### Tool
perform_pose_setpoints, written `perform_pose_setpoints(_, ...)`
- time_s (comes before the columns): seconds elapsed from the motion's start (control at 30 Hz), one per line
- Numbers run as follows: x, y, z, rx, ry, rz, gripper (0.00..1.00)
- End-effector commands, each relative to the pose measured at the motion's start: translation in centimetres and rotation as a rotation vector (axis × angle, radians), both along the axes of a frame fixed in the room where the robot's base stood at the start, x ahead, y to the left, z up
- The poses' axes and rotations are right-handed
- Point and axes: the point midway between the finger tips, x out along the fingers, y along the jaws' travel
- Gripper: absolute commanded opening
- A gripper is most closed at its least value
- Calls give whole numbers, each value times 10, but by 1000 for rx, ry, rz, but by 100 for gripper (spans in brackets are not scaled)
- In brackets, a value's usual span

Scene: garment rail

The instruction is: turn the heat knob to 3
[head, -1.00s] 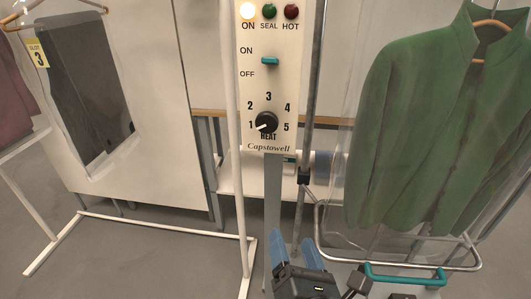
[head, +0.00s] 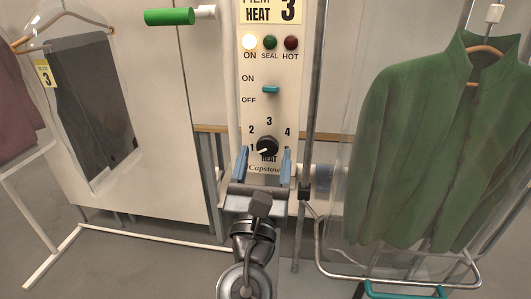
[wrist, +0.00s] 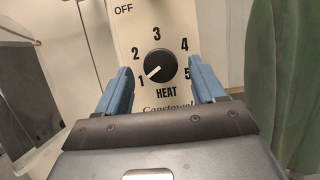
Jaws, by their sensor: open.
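The heat knob (head: 268,146) is a round black dial with a white pointer, low on the cream control panel (head: 291,107). Numbers 1 to 5 run around it. In the wrist view the knob (wrist: 160,66) has its pointer toward 1, at lower left. A card above the panel (head: 285,11) reads HEAT 3. My gripper (head: 264,165) is open just below the knob in the head view, its two blue fingers apart. In the wrist view the fingers (wrist: 161,88) stand either side of the knob's lower part, with nothing between them gripped.
A teal switch (head: 270,90) sits above the knob, between ON and OFF. The ON lamp (head: 249,42) glows. A green jacket (head: 430,140) in clear film hangs at the right. A green-handled bar (head: 170,17) is at upper left. A dark bagged garment (head: 80,95) hangs at left.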

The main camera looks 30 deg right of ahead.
Motion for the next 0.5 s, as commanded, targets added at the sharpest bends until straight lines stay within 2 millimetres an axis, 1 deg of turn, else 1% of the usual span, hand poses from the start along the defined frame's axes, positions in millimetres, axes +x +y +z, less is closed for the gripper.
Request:
perform_pose_setpoints(0.13,8,-6,4,1,1,0,69)
perform_pose_setpoints(0.4,9,-7,4,2,1,0,69)
perform_pose_setpoints(0.43,9,-7,4,2,1,0,68)
perform_pose_setpoints(0.5,9,-7,4,1,0,0,61)
